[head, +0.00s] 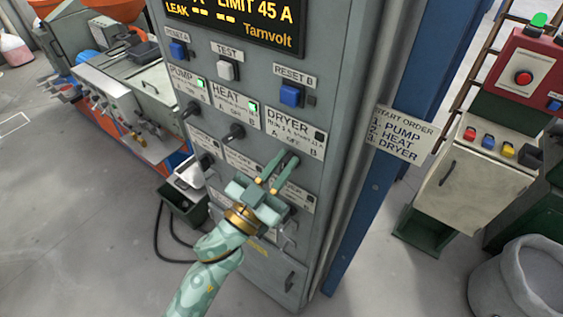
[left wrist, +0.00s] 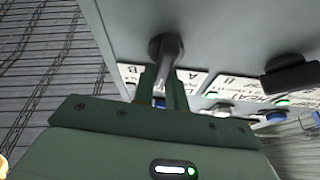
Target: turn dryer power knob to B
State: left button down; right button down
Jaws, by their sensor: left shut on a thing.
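The grey electrical cabinet (head: 335,75) has a DRYER plate (head: 297,135) marked A, OFF and B, with a dark lamp at its right end. My left gripper (head: 282,170) is at the dryer knob just below this plate, its two green fingers pointing up at the panel. In the left wrist view the dark dryer knob (left wrist: 165,50) sits between the fingers, and the jaws are shut on it. In the head view the fingers hide the knob, so I cannot tell which mark it points to. My right gripper is not in view.
The pump knob (head: 190,109) and heat knob (head: 233,132) stick out to the left; their plates show green lamps. Reset and test buttons sit above, with a yellow display (head: 235,18) at the top. A START ORDER sign (head: 405,135) juts out at the right.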

pick_arm(q)
jog(key=shift+s+d+f+m+g+h+p, duration=0.1)
jog(key=shift+m+g+h+p, duration=0.5)
jog(key=shift+m, duration=1.05)
jog(key=shift+s+d+f+m+g+h+p, duration=0.1)
jog(key=shift+m+g+h+p, duration=0.2)
jog(key=shift+m+g, duration=0.95)
jog(key=shift+s+d+f+m+g+h+p, duration=0.1)
jog(key=shift+m+g+h+p, duration=0.35)
jog(key=shift+m, duration=1.55)
jog(key=shift+f+m, duration=0.1)
jog(key=shift+m, duration=0.2)
jog(key=c, duration=1.4)
grip_release()
jog(key=shift+c, duration=0.2)
jog(key=b+v, duration=0.5)
jog(key=v, duration=1.1)
